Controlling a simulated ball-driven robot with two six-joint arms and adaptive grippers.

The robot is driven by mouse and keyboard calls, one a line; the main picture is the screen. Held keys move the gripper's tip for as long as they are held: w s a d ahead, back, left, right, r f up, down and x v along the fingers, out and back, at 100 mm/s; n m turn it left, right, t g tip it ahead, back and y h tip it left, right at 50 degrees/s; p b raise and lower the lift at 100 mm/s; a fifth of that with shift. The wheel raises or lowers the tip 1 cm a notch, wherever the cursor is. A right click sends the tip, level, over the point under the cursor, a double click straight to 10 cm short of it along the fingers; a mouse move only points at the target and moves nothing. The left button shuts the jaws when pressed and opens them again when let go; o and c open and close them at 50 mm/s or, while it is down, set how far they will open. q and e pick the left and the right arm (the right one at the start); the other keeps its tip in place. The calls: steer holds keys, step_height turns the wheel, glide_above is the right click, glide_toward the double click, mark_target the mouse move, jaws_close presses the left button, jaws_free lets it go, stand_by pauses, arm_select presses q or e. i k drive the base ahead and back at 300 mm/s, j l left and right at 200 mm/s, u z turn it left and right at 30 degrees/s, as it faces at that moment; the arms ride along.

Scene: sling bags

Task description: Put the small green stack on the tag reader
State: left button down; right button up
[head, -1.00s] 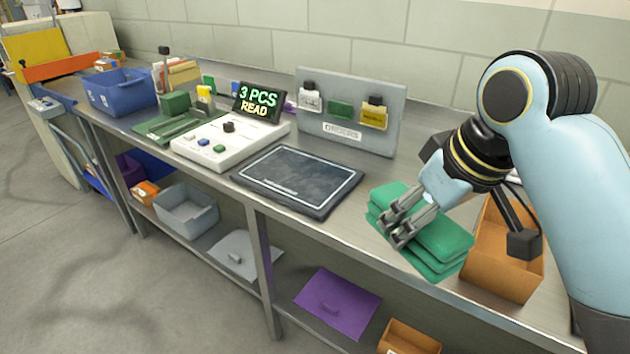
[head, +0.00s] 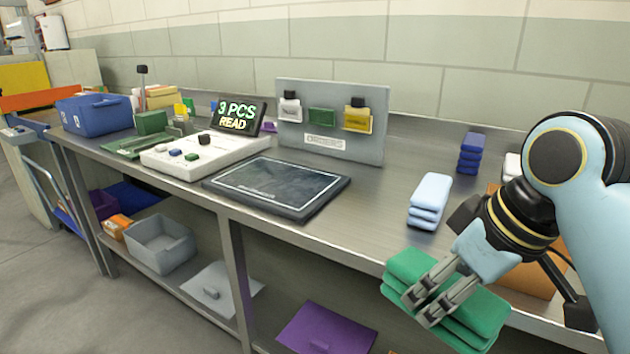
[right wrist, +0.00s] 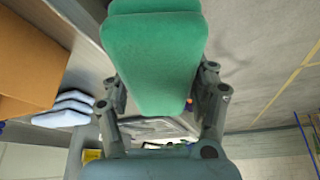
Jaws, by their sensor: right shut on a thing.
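The small green stack (head: 470,312), several flat green layers, is in my right gripper (head: 425,300) at the table's front edge in the head view. The fingers are shut on its left part. In the right wrist view the green stack (right wrist: 155,50) lies between the two fingers (right wrist: 162,95). I cannot tell how high it is above the table. The tag reader, a dark flat pad (head: 275,187) with a white outline, lies bare on the table to the left of the stack. My left gripper is not in view.
A white console (head: 200,155) with a "3 PCS READ" display (head: 239,115) stands behind the pad. A light blue stack (head: 429,202) and a dark blue stack (head: 471,152) stand farther back.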

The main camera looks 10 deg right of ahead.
mark_target(286, 182)
steer(key=j+z, duration=0.1)
steer(key=z, duration=0.25)
steer(key=i+j+z, duration=0.1)
steer(key=z, duration=0.25)
steer(key=i+j+z, duration=0.1)
steer(key=j+z, duration=0.15)
steer(key=j, duration=0.35)
steer(key=j+z, duration=0.3)
steer(key=j, duration=0.25)
